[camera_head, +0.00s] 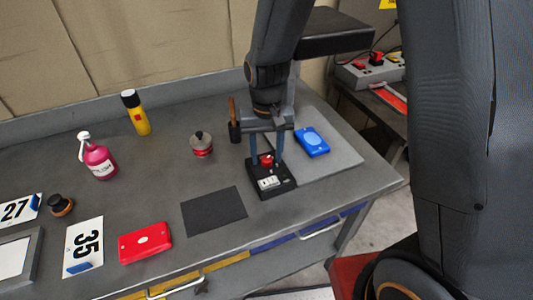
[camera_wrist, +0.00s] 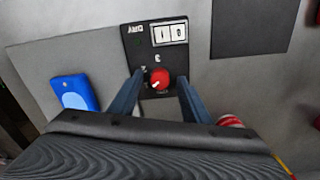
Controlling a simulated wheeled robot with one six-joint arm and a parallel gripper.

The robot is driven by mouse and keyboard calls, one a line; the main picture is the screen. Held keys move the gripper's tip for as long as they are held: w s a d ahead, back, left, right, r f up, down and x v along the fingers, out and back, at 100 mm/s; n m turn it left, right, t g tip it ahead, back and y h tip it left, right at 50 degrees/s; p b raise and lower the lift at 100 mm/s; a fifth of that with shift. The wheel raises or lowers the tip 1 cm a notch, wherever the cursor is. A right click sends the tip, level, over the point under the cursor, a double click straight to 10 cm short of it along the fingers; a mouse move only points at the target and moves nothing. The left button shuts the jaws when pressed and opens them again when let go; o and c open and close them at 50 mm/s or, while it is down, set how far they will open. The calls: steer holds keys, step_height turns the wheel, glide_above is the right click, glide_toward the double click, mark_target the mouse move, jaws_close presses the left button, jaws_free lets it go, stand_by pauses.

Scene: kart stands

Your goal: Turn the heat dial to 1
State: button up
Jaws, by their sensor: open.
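The heat dial is a red round knob (camera_head: 266,161) on a black box (camera_head: 283,187) with a white label panel, near the right end of the grey table. In the wrist view the red dial (camera_wrist: 160,78) has a light pointer mark, and a 3 is printed above it on the black box (camera_wrist: 140,45); other numbers near it are too small to read. My gripper (camera_head: 266,158) points down over the box, with one finger on each side of the dial. In the wrist view my gripper (camera_wrist: 160,82) is open, with gaps visible between fingers and dial.
A blue case (camera_head: 312,141) lies right of the box on a grey mat. A red-and-black round item (camera_head: 201,145) stands to the left. A dark mat (camera_head: 214,211) and a red case (camera_head: 145,243) lie toward the front. A pink bottle (camera_head: 99,160) stands farther left.

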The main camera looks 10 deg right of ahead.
mark_target(267, 158)
steer(key=shift+r+b, duration=0.95)
steer(key=shift+r, duration=2.9)
steer(key=s+d+f+b, duration=0.1)
steer(key=s+d, duration=0.1)
steer(key=d, duration=0.2)
steer(key=s+d+f+t+b, duration=0.1)
steer(key=s+d+f, duration=0.1)
steer(key=s+d, duration=0.1)
steer(key=s+d+f+b, duration=0.1)
steer(key=s+d, duration=0.2)
steer(key=d, duration=0.3)
steer(key=shift+s+f, duration=0.15)
steer(key=shift+f, duration=0.1)
